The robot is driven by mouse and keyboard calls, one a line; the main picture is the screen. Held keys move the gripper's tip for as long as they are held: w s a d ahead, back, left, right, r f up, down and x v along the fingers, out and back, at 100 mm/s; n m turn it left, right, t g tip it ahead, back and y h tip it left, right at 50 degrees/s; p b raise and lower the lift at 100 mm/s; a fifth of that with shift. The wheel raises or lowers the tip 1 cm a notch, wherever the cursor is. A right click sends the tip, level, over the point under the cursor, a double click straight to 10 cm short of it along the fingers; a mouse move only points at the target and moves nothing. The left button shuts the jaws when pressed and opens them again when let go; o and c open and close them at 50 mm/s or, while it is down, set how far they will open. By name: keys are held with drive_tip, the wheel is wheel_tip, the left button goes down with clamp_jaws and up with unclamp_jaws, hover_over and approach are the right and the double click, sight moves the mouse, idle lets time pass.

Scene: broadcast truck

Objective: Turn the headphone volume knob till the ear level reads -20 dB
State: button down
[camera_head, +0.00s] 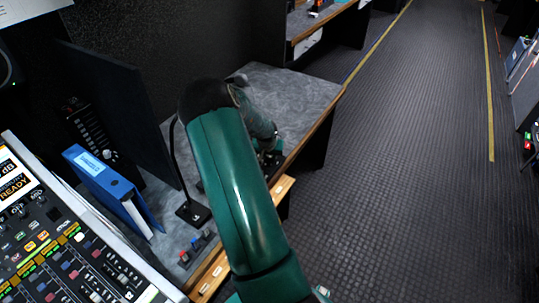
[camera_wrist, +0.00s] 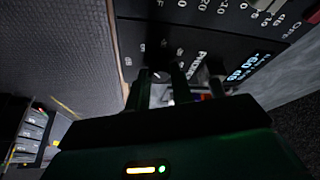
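In the wrist view, a black panel (camera_wrist: 150,36) with white scale marks and a label that looks like PHONES fills the upper part. A dark knob (camera_wrist: 160,76) with a pale mark sits on it. A small lit display (camera_wrist: 242,67) there seems to read -60 dB, tilted in the picture. The dark fingers of my gripper (camera_wrist: 160,90) reach up to the panel, with the knob at their tips. Poor light hides whether they touch it. In the head view my green arm covers the gripper and the knob.
A mixing console (camera_head: 60,245) stands at lower left in the head view, beside a blue binder (camera_head: 108,180) and a thin black stand (camera_head: 192,212). A grey desk (camera_head: 300,95) with a wooden edge lies under my arm. The carpeted aisle (camera_head: 430,150) at right is clear.

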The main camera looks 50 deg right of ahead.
drive_tip(key=shift+m, duration=0.4)
drive_tip(key=shift+w+m+g, duration=0.1)
drive_tip(key=shift+m+g, duration=0.2)
drive_tip(key=shift+m, duration=0.2)
drive_tip(key=shift+w+m+g+h, duration=0.1)
drive_tip(key=shift+m+g+h, duration=0.45)
drive_tip(key=shift+m, duration=1.45)
drive_tip(key=shift+r+g, duration=0.1)
drive_tip(key=shift+g, duration=0.15)
drive_tip(key=c, duration=1.2)
unclamp_jaws()
drive_tip(key=shift+c, duration=0.2)
drive_tip(key=v, duration=1.3)
drive_tip(key=shift+r, duration=0.45)
